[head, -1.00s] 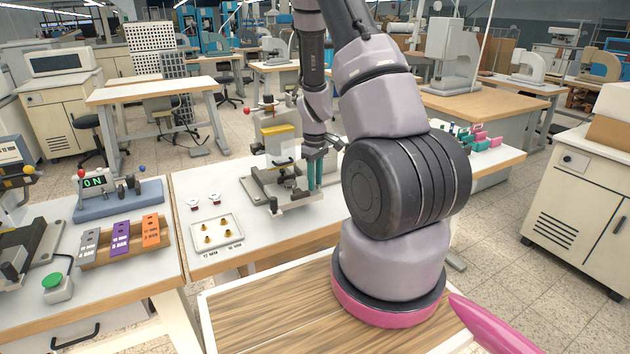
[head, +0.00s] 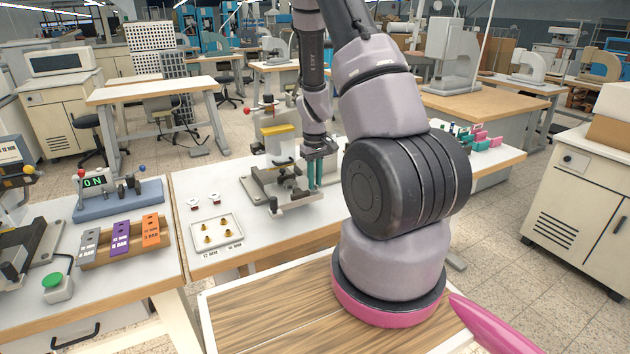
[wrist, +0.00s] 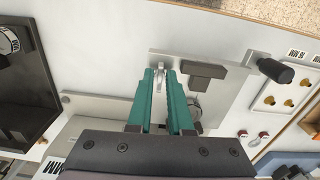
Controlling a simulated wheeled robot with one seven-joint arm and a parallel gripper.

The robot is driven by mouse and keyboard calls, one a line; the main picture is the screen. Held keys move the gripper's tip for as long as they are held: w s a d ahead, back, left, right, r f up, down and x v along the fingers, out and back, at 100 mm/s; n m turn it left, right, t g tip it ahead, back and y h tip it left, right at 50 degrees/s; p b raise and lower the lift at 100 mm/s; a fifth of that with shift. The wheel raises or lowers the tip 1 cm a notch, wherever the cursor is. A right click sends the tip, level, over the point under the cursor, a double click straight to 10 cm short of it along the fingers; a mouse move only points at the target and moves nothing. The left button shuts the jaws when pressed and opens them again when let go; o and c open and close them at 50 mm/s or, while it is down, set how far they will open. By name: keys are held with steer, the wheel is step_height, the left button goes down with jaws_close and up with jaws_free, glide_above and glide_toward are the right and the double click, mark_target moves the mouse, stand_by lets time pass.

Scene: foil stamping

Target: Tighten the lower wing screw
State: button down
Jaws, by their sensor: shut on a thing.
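My gripper (head: 315,177) points down at the right side of the stamping press (head: 275,134), with its teal fingers close together. In the wrist view, my gripper (wrist: 160,76) is shut on a small silver wing screw (wrist: 150,76) at the edge of a light metal plate (wrist: 228,98). The fingers cover part of the screw. A round grey metal part (wrist: 195,106) shows beside the right finger, partly hidden. The wing screw is too small to make out in the head view.
A black-knobbed handle (wrist: 276,70) sticks out from the plate. A tray (head: 217,231) with several brass pieces and two small red-and-white parts (head: 214,196) lie left of the press. The left bench holds a block rack (head: 122,252) and a green button (head: 53,281).

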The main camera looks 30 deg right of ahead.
steer(key=m, duration=0.4)
steer(key=shift+m, duration=0.3)
steer(key=m, duration=0.4)
steer(key=shift+w+a+m, duration=0.1)
steer(key=shift+m, duration=0.2)
steer(key=m, duration=0.4)
steer(key=shift+m, duration=0.3)
steer(key=m, duration=0.4)
steer(key=shift+w+m, duration=0.1)
steer(key=shift+m, duration=0.2)
steer(key=c, duration=1.1)
jaws_free()
step_height(320, 180, up, 11)
steer(key=shift+f, duration=0.1)
